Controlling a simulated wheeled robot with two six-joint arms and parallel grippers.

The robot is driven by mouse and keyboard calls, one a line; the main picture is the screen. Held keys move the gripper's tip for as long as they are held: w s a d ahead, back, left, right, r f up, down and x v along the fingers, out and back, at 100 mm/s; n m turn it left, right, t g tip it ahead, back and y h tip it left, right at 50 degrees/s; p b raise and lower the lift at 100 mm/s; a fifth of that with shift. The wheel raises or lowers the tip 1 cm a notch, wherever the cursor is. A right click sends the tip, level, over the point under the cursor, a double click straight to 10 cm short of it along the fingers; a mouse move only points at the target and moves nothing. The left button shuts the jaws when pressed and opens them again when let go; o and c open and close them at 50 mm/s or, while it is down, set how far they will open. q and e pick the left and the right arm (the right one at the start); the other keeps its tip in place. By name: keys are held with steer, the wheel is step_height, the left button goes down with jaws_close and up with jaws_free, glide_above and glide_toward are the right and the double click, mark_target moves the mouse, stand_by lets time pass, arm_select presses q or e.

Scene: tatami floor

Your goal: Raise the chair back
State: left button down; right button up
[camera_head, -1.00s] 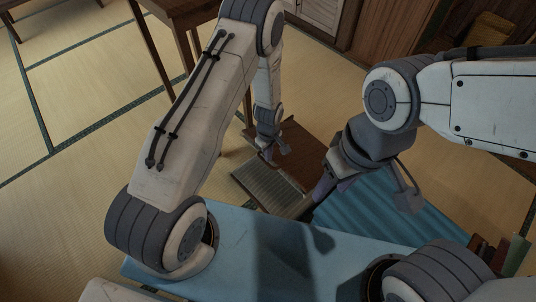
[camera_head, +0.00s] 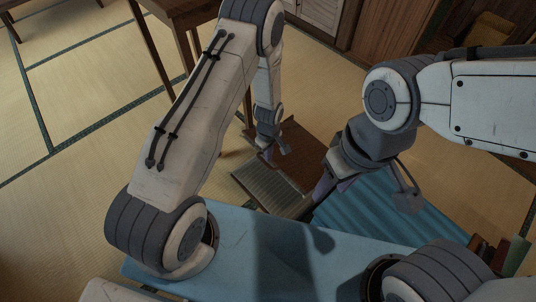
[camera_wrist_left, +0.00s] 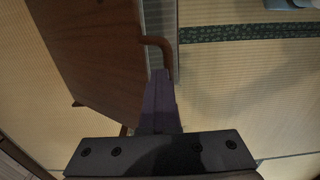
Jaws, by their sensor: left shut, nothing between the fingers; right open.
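The chair is low on the floor, with a brown wooden panel (camera_head: 304,153), probably its back, and a ribbed beige seat (camera_head: 266,188). The brown panel also fills the upper left of the left wrist view (camera_wrist_left: 95,55), with a curved brown bar (camera_wrist_left: 158,45) at its edge. My left gripper (camera_head: 268,157) is over the chair. Its purple fingers (camera_wrist_left: 160,90) are shut and empty, with their tips near the bar; contact is unclear. My right gripper (camera_head: 334,187) is open, right of the seat and near the panel. Its arm partly hides the chair.
A blue ribbed mat or panel (camera_head: 385,218) lies to the right of the chair, with books (camera_head: 512,255) at far right. A wooden table (camera_head: 175,12) stands at the back left and a cabinet (camera_head: 385,30) at the back. The tatami (camera_head: 75,150) at left is clear.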

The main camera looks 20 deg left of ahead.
arm_select(q)
steer(key=c, duration=0.8)
jaws_free()
steer(key=shift+c, duration=0.2)
step_height(320, 180, up, 10)
steer(key=p, duration=0.3)
steer(key=shift+r, duration=0.25)
